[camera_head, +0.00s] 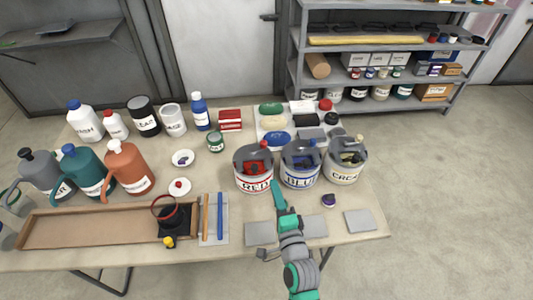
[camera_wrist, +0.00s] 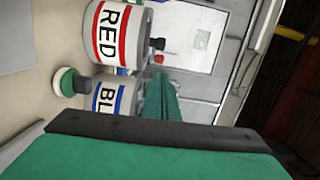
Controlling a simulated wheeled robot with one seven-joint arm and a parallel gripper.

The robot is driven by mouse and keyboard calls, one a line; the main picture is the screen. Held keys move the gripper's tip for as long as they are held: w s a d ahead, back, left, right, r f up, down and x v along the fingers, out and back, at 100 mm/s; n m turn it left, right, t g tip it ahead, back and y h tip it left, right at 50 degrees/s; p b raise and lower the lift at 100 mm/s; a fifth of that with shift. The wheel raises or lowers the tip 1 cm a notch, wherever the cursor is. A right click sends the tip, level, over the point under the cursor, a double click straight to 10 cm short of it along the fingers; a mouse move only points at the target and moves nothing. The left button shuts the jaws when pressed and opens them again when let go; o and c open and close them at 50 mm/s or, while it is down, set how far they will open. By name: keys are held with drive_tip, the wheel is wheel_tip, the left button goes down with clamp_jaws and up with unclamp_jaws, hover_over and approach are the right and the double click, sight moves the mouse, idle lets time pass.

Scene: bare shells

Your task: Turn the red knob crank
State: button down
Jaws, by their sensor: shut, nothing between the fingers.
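The can labelled RED (camera_head: 254,182) stands on the table with a grey lid part and red showing in its top. The can also shows in the wrist view (camera_wrist: 108,40), lying sideways in the picture. A small red piece (camera_wrist: 158,59) and a dark knob (camera_wrist: 157,44) show beside its top there; I cannot tell which is the crank's knob. My gripper (camera_head: 278,186) is shut and empty, in front of the gap between the RED and BLUE cans. Its green fingers (camera_wrist: 164,100) show in the wrist view. I cannot tell whether they touch a can.
The BLUE can (camera_head: 300,176) stands right of RED, and another labelled can (camera_head: 344,172) is further right. Grey plates (camera_head: 261,233) lie near the front edge. Bottles and jugs fill the back left.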

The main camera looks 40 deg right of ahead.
sight(264, 146)
drive_tip(key=x, duration=1.4)
drive_tip(key=shift+w+d+r, duration=0.15)
drive_tip(key=shift+w+d, duration=0.05)
drive_tip(key=shift+d, duration=0.15)
